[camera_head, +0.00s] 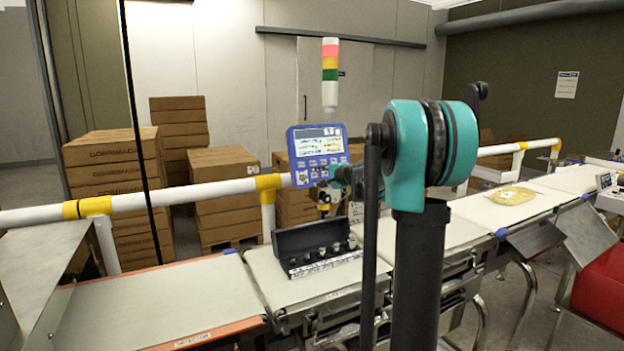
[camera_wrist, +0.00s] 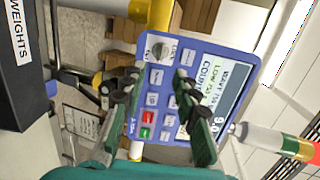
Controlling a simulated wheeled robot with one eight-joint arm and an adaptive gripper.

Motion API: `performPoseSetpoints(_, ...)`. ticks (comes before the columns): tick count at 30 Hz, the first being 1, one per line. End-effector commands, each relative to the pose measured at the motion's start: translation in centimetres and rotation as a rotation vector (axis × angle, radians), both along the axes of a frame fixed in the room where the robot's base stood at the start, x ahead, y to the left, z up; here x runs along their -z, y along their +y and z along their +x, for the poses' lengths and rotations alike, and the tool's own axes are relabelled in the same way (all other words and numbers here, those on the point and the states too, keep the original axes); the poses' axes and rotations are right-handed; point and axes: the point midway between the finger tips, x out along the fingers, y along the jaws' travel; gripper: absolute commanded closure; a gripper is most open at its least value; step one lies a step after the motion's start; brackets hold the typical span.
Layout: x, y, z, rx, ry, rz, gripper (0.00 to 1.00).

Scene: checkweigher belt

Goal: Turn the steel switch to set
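The steel switch (camera_wrist: 159,47) is a round silvery knob on the blue control panel (camera_wrist: 202,50), in the panel's upper left in the wrist view. In the head view the panel (camera_head: 318,139) stands above the belt, and the switch (camera_head: 302,177) is small at its lower left. My gripper (camera_wrist: 156,76) is open and empty in front of the panel. Its dark fingers are apart, with the switch just beyond and above their tips in the wrist view. No contact with the switch shows. The switch's pointer and label are too small to read. My arm hides most of the gripper in the head view.
A white rail (camera_head: 190,194) with yellow joints runs behind the belt (camera_head: 150,300). An open black weights case (camera_head: 318,243) sits on the weighing section below the panel. A signal tower (camera_head: 330,75) rises behind the panel. Cardboard boxes (camera_head: 112,165) stand beyond the rail.

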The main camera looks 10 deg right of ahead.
Motion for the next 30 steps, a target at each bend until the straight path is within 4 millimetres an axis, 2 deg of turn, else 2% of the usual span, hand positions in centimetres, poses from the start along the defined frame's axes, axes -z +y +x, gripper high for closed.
performPoseSetpoints(6, -0.8, -1.2, -2.5, 0.001, 0.0, 0.0, 0.7)
performPoseSetpoints(19, -0.9, -1.4, -3.0, 0.0, 0.001, -0.001, 0.7)
performPoseSetpoints(22, -0.3, -0.9, -3.8, -0.015, 0.005, -0.033, 0.7)
performPoseSetpoints(26, 2.7, 1.0, -7.4, -0.08, 0.027, -0.195, 0.7)
performPoseSetpoints(29, 6.6, 2.7, -12.2, -0.169, 0.054, -0.406, 0.7)
performPoseSetpoints(30, 8.4, 3.2, -14.4, -0.209, 0.066, -0.499, 0.7)
